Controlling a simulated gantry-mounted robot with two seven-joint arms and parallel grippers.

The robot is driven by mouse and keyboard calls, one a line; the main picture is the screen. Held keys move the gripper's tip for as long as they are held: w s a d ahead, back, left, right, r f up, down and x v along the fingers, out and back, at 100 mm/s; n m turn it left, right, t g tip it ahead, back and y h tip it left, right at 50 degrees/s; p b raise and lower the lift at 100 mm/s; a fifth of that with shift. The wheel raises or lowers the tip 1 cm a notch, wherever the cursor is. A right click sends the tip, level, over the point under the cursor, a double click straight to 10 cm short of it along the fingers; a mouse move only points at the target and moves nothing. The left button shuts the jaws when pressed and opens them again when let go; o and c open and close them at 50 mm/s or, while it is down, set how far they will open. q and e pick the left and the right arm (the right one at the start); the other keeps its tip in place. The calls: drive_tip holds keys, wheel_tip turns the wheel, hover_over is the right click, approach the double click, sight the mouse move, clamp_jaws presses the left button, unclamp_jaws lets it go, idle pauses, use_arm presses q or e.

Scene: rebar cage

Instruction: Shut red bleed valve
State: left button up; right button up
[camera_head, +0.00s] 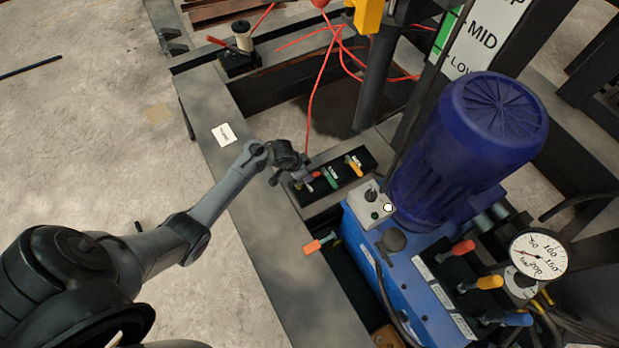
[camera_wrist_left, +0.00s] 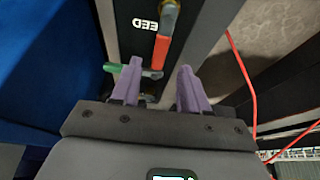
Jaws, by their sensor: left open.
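The red bleed valve handle (camera_wrist_left: 162,48) shows in the left wrist view beside a partly hidden label ending in "EED" (camera_wrist_left: 144,24). It runs lengthwise along the black valve panel (camera_wrist_left: 125,40), its near end between my fingertips. My left gripper (camera_wrist_left: 160,66) has two purple fingers spread apart. I cannot tell whether they touch the handle. In the head view the gripper (camera_head: 302,180) is at the panel's left end. My right gripper is not in view.
A blue power unit (camera_head: 425,295) with a motor (camera_head: 465,145), gauge (camera_head: 538,254) and coloured levers is to the right. Red cord (camera_head: 316,95) hangs near the panel.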

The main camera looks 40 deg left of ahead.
use_arm(q)
drive_tip(key=shift+b+x, duration=1.2)
drive_tip(key=shift+x, duration=1)
clamp_jaws()
